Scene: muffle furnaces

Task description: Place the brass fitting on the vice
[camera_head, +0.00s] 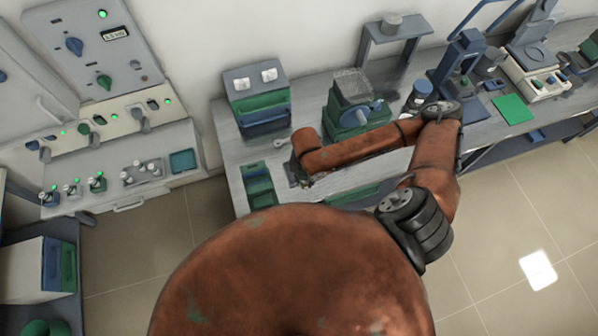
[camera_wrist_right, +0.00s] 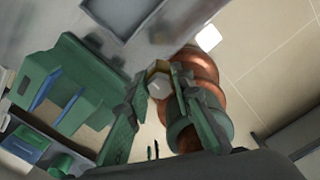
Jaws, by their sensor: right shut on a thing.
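My right gripper (camera_head: 301,180) hangs at the front left part of the bench, at the end of the reddish-brown arm. In the right wrist view its green fingers (camera_wrist_right: 161,84) are shut on the brass fitting (camera_wrist_right: 158,70), a small hexagonal piece with a pale inner face. The fitting does not show clearly in the head view. A green and grey device with a blue handle (camera_head: 347,101), which may be the vice, stands on the bench behind my right forearm, apart from the gripper. My left gripper is not in view.
A green tray (camera_head: 258,187) lies on the bench (camera_head: 226,150) left of the gripper; a green holder (camera_wrist_right: 62,82) shows in the wrist view. A green-blue box (camera_head: 258,98) stands behind. A furnace panel (camera_head: 98,50) is at left, more instruments (camera_head: 533,70) at right.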

